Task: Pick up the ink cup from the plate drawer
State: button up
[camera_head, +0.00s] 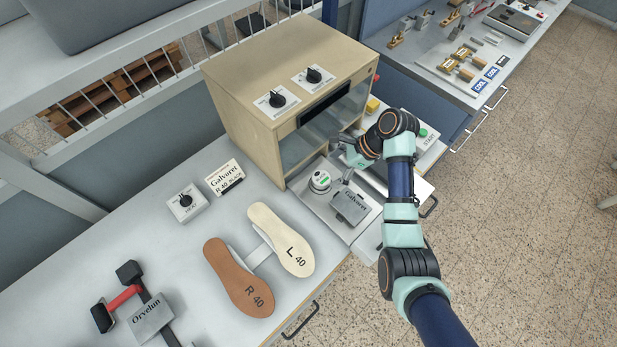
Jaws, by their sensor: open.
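The ink cup (320,182), a small round white cup with a green label, stands in the pulled-out plate drawer (323,212) at the front of the beige machine. My gripper (346,178) is open, just right of the cup and above the drawer. My wrist hides part of the gripper, and I cannot tell whether a finger touches the cup.
The beige machine (243,108) rises right behind the drawer. A START button box (427,136) is to the right.

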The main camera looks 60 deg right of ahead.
aim_at(323, 177)
jog(key=b+x, duration=0.2)
jog(key=x, duration=0.5)
jog(key=shift+a+f, duration=0.1)
jog(key=shift+f, duration=0.15)
jog(key=shift+r, duration=0.1)
jog(key=c, duration=1.4)
